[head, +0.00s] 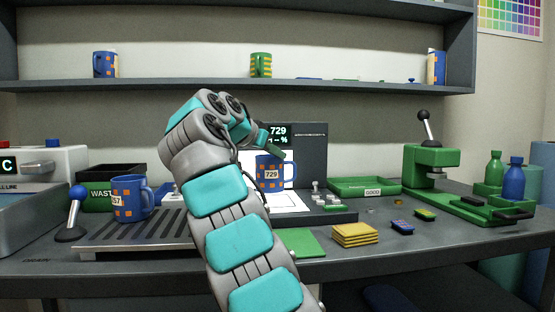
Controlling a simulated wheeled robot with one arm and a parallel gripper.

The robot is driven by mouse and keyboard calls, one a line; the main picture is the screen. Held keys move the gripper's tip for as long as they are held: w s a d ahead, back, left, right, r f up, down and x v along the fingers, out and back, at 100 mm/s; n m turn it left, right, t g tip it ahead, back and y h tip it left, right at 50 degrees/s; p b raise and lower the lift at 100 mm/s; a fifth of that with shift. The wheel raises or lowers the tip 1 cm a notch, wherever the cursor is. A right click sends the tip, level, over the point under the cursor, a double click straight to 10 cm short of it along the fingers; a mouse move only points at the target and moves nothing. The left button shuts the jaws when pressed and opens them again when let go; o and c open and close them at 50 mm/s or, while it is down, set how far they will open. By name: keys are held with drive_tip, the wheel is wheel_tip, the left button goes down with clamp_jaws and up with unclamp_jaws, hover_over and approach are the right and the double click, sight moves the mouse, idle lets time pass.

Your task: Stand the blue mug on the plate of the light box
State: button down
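A blue mug (268,176) with orange squares and a white label reading 729 is upright in front of the bright panel of the light box (310,155). The white plate (289,203) of the light box is below it; I cannot tell whether the mug's base touches it. My gripper (268,146) is at the mug's top, partly hidden by my own arm. Its fingertips are too hidden to tell whether they are open or shut on the mug. The light box's display reads 729. Another blue mug (127,200), labelled with 57 visible, stands on the slatted metal rack (150,232) at left.
Yellow tiles (354,234) lie in front. A green press (432,168) and bottles stand at right. Mugs stand on the shelf (200,85) above.

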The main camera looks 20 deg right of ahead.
sight(273, 163)
drive_tip(key=f, duration=0.1)
drive_tip(key=w+f+b, duration=0.1)
drive_tip(key=d+f+b, duration=0.1)
drive_tip(key=shift+w+d+f, duration=0.1)
drive_tip(key=shift+w+f, duration=0.25)
drive_tip(key=c, duration=1)
unclamp_jaws()
drive_tip(key=shift+c, duration=0.2)
drive_tip(key=p+v, duration=0.1)
drive_tip(key=v, duration=1.1)
drive_tip(key=shift+w, duration=0.1)
